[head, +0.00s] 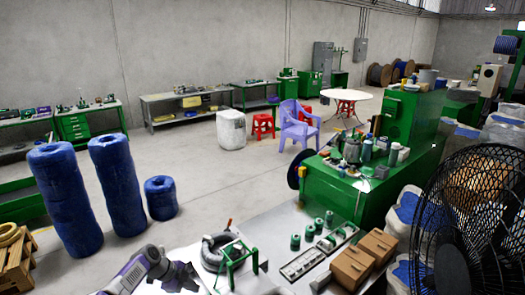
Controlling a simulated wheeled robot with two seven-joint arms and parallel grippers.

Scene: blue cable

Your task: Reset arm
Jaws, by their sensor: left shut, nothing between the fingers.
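My left gripper (187,277) shows at the bottom of the head view, at the end of the purple and grey left arm that comes in from the lower left. It is shut and empty, over the near left part of the light grey table (268,229). A dark coil of cable (212,259) lies on the table just right of the gripper, apart from it as far as I can see. A small green frame (233,267) stands beside the coil and partly hides it. My right gripper is out of view.
Several green spools (295,243), a slotted metal strip (300,264) and brown boxes (352,266) stand on the table's right part. A black fan (470,215) fills the right edge. Tall blue rolls (64,200) stand on the floor at left. Open floor lies beyond the table.

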